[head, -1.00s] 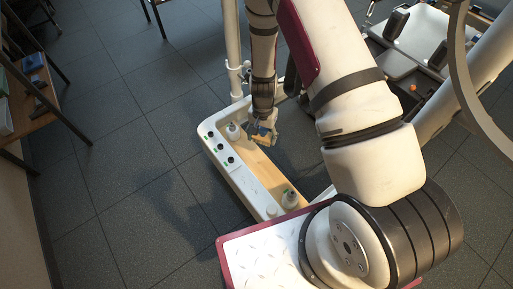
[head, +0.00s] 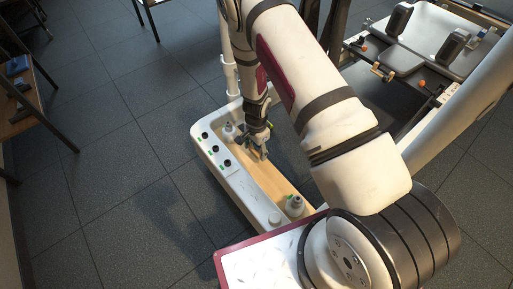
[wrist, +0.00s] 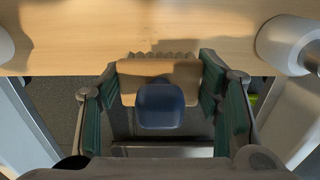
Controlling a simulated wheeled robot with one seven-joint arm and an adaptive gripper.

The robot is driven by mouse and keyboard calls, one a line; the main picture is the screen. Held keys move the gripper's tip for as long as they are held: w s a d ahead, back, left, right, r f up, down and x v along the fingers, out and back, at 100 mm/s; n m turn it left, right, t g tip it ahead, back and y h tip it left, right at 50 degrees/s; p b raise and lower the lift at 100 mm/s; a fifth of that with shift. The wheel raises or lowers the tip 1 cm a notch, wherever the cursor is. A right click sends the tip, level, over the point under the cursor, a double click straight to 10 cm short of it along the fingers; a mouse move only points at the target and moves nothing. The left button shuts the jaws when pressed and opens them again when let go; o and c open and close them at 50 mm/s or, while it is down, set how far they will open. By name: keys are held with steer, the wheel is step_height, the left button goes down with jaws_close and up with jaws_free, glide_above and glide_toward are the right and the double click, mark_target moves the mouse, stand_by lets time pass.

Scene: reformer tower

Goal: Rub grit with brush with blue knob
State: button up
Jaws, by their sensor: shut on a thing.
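My gripper (wrist: 155,105) is shut on the brush (wrist: 128,82), with green-padded fingers on both sides of it. The brush has a pale wooden block, a dark blue knob (wrist: 160,106) facing the wrist camera, and a scalloped far edge. In the wrist view that edge lies against or just over the near edge of a wooden board (wrist: 100,30); I cannot tell if they touch. In the head view my gripper (head: 260,153) is low over the same board (head: 283,191), inside a white frame, and the brush is mostly hidden. I cannot make out any grit; a dark patch on the board looks like shadow.
The white frame (head: 236,185) has several dark knobs along its left side. A capped bottle-like fitting (head: 295,205) stands near its front end, and a similar one (head: 228,132) at its far end. A machine with grey pads (head: 440,60) is at right.

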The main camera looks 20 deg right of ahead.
mark_target(254, 155)
steer(key=shift+f+b, duration=1.75)
steer(key=shift+f, duration=1)
steer(key=shift+s+a+r, duration=0.15)
steer(key=shift+a+r, duration=0.05)
steer(key=shift+a, duration=0.3)
steer(key=shift+s+a, duration=0.2)
steer(key=shift+a, duration=0.3)
steer(key=shift+s+a, duration=0.15)
steer(key=shift+a, duration=0.35)
steer(key=shift+f, duration=0.3)
steer(key=shift+d, duration=0.1)
